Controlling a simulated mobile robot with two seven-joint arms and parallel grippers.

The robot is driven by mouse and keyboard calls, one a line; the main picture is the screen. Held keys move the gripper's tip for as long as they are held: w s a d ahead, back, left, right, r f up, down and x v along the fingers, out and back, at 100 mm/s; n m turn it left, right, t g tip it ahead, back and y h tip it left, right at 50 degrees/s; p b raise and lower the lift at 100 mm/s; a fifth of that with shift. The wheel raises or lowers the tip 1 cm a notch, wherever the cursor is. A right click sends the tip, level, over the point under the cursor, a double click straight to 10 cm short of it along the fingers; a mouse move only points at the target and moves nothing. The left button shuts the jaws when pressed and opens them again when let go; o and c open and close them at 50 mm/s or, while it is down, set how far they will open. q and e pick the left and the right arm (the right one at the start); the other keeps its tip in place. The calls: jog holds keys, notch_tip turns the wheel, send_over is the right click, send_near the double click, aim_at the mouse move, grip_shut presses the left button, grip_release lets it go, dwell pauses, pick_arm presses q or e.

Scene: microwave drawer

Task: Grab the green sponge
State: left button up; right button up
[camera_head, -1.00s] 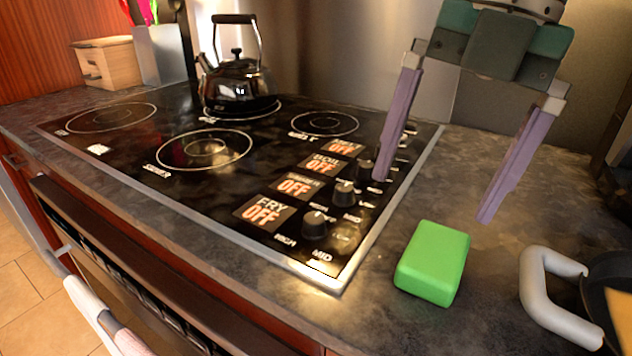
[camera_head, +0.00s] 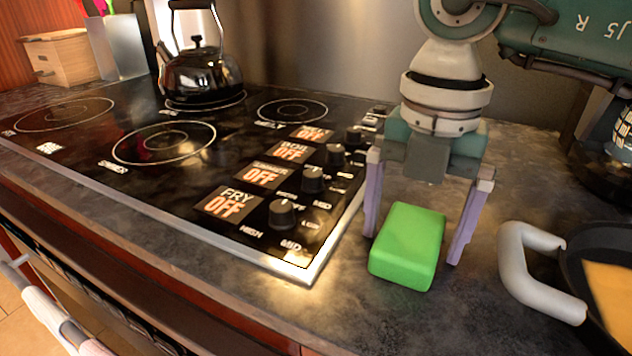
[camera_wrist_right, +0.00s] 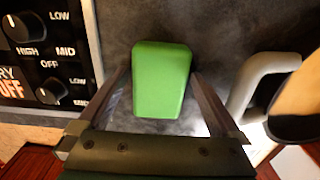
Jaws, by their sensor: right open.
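The green sponge (camera_head: 408,246) lies on the dark stone counter, just right of the cooktop's edge. My right gripper (camera_head: 412,232) is open and lowered from above. One purple finger stands on each side of the sponge, with a gap that shows most clearly on the right. In the right wrist view the sponge (camera_wrist_right: 161,80) sits between the two open fingers (camera_wrist_right: 160,85). I cannot tell whether a finger touches it. My left gripper is not in view.
The black cooktop (camera_head: 150,190) with knobs and a kettle (camera_head: 200,75) lies to the left. A pan with a pale handle (camera_head: 530,275) stands close on the right. A dark appliance (camera_head: 610,150) is at the back right. Bare counter (camera_head: 350,320) shows in front.

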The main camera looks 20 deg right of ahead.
jog(key=c, duration=1.2)
